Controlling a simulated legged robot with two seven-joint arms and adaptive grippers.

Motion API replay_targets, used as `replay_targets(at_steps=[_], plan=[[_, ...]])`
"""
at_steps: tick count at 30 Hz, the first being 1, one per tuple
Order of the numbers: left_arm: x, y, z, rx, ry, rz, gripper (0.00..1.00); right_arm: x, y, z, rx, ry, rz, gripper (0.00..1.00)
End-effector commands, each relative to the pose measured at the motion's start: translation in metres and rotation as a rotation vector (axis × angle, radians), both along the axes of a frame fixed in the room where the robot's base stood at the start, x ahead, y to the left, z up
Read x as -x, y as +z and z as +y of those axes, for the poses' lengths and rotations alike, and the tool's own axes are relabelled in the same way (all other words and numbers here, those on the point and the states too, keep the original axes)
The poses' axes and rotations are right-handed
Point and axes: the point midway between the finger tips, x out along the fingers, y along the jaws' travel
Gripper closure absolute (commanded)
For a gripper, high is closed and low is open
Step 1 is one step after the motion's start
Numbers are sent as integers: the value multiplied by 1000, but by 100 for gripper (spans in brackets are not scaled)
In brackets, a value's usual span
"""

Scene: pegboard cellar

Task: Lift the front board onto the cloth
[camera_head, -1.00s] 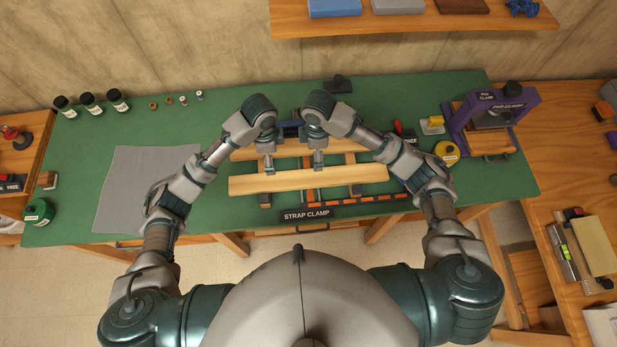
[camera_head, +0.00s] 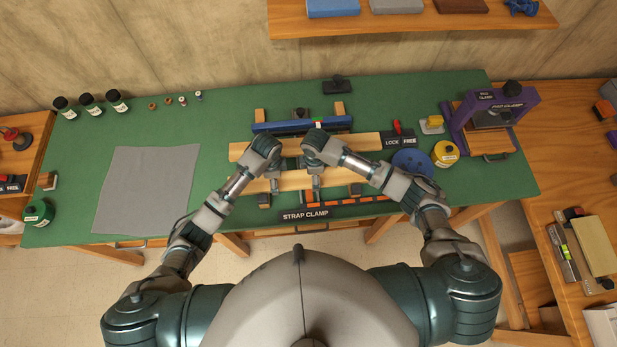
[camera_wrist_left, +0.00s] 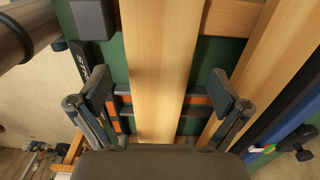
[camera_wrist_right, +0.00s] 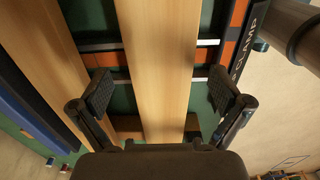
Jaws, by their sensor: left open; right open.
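The front board (camera_head: 345,178), a pale wooden strip, lies across the strap clamp (camera_head: 306,214) on the green bench, partly hidden by my grippers. My left gripper (camera_head: 274,184) is open over its left-middle part. In the left wrist view the board (camera_wrist_left: 160,60) runs between the two spread fingers, apart from both. My right gripper (camera_head: 316,184) is open over the board to the right of the left one. In the right wrist view the board (camera_wrist_right: 158,60) also passes between the open fingers. The grey cloth (camera_head: 145,190) lies flat and empty at left.
A rear board (camera_head: 360,142) lies parallel behind the front one, with a blue clamp bar (camera_head: 300,126) behind it. A purple clamp (camera_head: 492,115), a yellow roll (camera_head: 446,153) and a blue disc (camera_head: 412,162) are at right. Green bench shows between clamp and cloth.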

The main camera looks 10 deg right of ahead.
Motion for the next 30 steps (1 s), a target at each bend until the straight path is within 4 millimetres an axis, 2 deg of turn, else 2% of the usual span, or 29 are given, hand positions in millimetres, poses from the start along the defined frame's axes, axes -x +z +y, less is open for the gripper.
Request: replay_targets(at_steps=[6, 15, 25, 30], plan=[[0, -15, 4, 2, 1, -1, 0, 0, -14, 3, 3, 2, 0, 0], [0, -16, 4, 3, 1, -1, 0, 0, -15, 4, 3, 2, 0, 0], [0, -16, 0, 0, 0, -1, 82, 0, -16, 1, -1, 1, 0, 82], [-1, -16, 2, 1, 0, -1, 82, 0, -16, 2, 1, 1, 0, 82]])
